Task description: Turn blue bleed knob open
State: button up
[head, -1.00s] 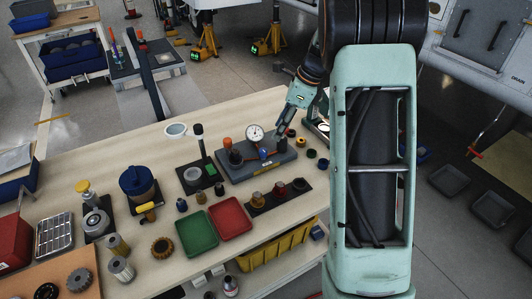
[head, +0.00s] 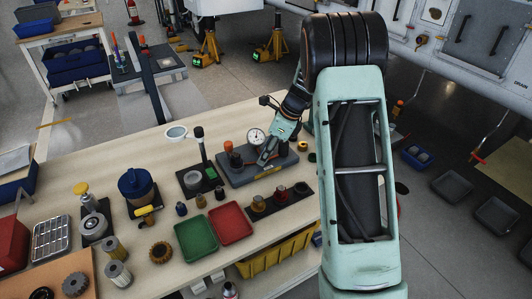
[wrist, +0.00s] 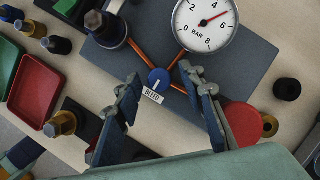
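The blue bleed knob (wrist: 158,80) sits in the wrist view above a small white BLEED label (wrist: 152,96). A pale pointer mark shows on its face. It joins orange-brown pipes on a dark grey plate (wrist: 262,62). A round pressure gauge (wrist: 206,18) marked BAR stands beside it, its red needle pointing up and right. My gripper (wrist: 161,80) is open, one finger on each side of the knob, with visible gaps. In the head view my gripper (head: 267,158) is over the grey plate (head: 236,178), next to the gauge (head: 257,136), and hides the knob.
A red round part (wrist: 243,122) lies close behind the right finger. A dark fitting with a metal nut (wrist: 104,26) stands to the left. A red tray (head: 231,223), a green tray (head: 196,239) and a black strip with fittings (head: 279,199) lie in front of the plate.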

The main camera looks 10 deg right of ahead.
grip_shut()
jog(key=shift+r+n+p, duration=0.15)
jog(key=shift+n+p, duration=0.25)
jog(key=n+g+p, duration=0.1)
jog(key=n+p, duration=0.1)
jog(key=shift+w+n+y, duration=0.1)
jog(key=shift+n+y, duration=0.2)
jog(key=shift+n, duration=0.1)
jog(key=n+g+p, duration=0.2)
jog(key=n, duration=0.3)
jog(key=shift+w+p, duration=0.15)
jog(key=shift+p, duration=0.2)
jog(key=n+g, duration=0.1)
jog(key=n, duration=0.1)
jog(key=n+h, duration=0.1)
jog(key=n, duration=0.2)
jog(key=shift+w+g+p, duration=0.1)
jog(key=shift+g+p, duration=0.3)
jog(key=shift+a+n+g+h, duration=0.1)
jog(key=shift+n+g+h, duration=0.25)
jog(key=shift+n, duration=0.75)
jog(key=shift+n+g+h, duration=0.25)
jog(key=shift+n+h, duration=0.2)
jog(key=shift+n, duration=0.65)
